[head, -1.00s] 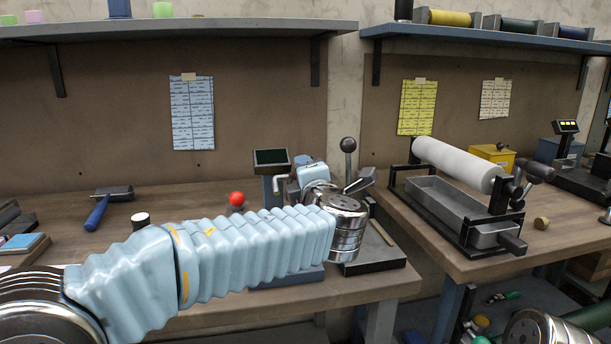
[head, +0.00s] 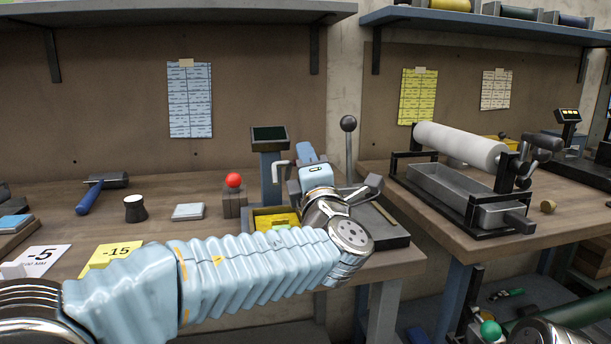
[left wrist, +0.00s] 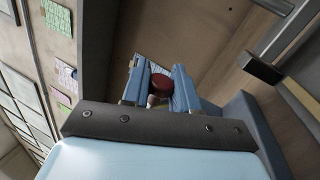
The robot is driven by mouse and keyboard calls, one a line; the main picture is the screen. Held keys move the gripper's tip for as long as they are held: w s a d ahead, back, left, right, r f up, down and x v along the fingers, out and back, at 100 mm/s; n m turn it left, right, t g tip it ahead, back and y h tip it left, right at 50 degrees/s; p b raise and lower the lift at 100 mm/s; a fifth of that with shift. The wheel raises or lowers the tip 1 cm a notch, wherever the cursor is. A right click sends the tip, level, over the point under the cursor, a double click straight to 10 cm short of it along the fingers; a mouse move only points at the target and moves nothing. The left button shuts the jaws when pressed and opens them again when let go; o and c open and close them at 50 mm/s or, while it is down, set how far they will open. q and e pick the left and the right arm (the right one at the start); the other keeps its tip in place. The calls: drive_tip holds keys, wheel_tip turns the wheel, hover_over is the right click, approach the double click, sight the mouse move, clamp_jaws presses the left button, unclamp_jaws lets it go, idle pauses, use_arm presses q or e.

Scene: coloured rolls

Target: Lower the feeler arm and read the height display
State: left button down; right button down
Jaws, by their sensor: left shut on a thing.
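The height gauge stands on the left bench, with its dark display (head: 269,134) on top of a blue-grey column (head: 270,178). The display shows no figures I can read. A bent silver handle (head: 280,168) sits beside the column. My left gripper (head: 308,155) is right of the column, with its blue fingers upward. In the left wrist view, the left gripper (left wrist: 160,88) is shut on a dark red knob (left wrist: 158,80) between its blue fingers. I cannot tell how the knob joins the gauge. My forearm hides part of the gauge's foot. My right gripper is out of view.
A black-knobbed lever (head: 348,124) rises just right of my gripper.

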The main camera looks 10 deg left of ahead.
use_arm(q)
drive_tip(key=shift+s+f, duration=0.1)
drive_tip(key=shift+f, duration=0.05)
drive_tip(key=c, duration=0.9)
unclamp_jaws()
drive_tip(key=b+v, duration=0.1)
drive_tip(key=v, duration=1.2)
drive_tip(key=shift+s+d+f, duration=0.1)
drive_tip(key=shift+s+f, duration=0.15)
drive_tip(key=shift+f, duration=0.05)
